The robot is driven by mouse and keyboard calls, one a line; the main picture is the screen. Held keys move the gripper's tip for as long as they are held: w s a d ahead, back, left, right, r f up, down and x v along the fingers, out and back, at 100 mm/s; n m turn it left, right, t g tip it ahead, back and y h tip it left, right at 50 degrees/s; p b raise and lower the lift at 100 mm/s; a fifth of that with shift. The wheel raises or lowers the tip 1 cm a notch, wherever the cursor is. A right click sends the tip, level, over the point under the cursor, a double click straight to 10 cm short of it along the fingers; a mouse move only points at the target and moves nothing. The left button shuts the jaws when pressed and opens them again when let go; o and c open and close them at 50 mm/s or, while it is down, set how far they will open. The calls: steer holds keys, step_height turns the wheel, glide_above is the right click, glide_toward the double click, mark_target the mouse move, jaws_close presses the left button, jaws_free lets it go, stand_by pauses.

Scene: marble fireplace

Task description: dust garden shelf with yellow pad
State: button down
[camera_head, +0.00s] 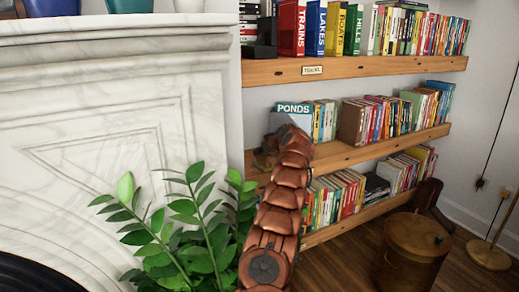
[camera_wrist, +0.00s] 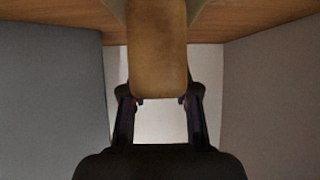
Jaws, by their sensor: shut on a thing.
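The middle wooden shelf board (camera_head: 395,147) holds books, with a grey-blue book titled PONDS (camera_head: 292,108) near its left end. My arm reaches up to the left end of this board, and my gripper is mostly hidden behind it in the head view. In the wrist view my gripper (camera_wrist: 161,100) is shut on a dull yellow-brown pad (camera_wrist: 157,50). The pad overlaps the wood surface (camera_wrist: 60,14) at the top of the picture. I cannot tell whether it touches the wood. No label shows on the middle board.
The top shelf board (camera_head: 400,66) carries books and a small label (camera_head: 312,70). A lower shelf (camera_head: 345,222) holds more books. A leafy plant (camera_head: 190,225) and the marble fireplace (camera_head: 90,110) crowd the left. A round brown container (camera_head: 412,250) stands on the floor at right.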

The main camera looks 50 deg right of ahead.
steer(key=shift+s+d+r+p, duration=0.1)
steer(key=shift+s+d+p, duration=0.25)
steer(key=shift+d+p, duration=0.65)
steer(key=shift+s+d+r+p, duration=0.1)
steer(key=shift+s+d+p, duration=0.2)
steer(key=shift+d+p, duration=0.7)
steer(key=shift+a+f+p, duration=0.15)
steer(key=shift+a+p, duration=0.05)
steer(key=shift+p, duration=0.2)
steer(key=shift+w+d+p, duration=0.1)
steer(key=shift+w+p, duration=0.15)
steer(key=shift+p, duration=0.65)
steer(key=shift+w+p, duration=0.35)
steer(key=shift+p, duration=0.55)
steer(key=shift+w+d+p, duration=0.1)
steer(key=shift+d+p, duration=0.05)
steer(key=shift+p, duration=0.2)
steer(key=shift+w, duration=0.1)
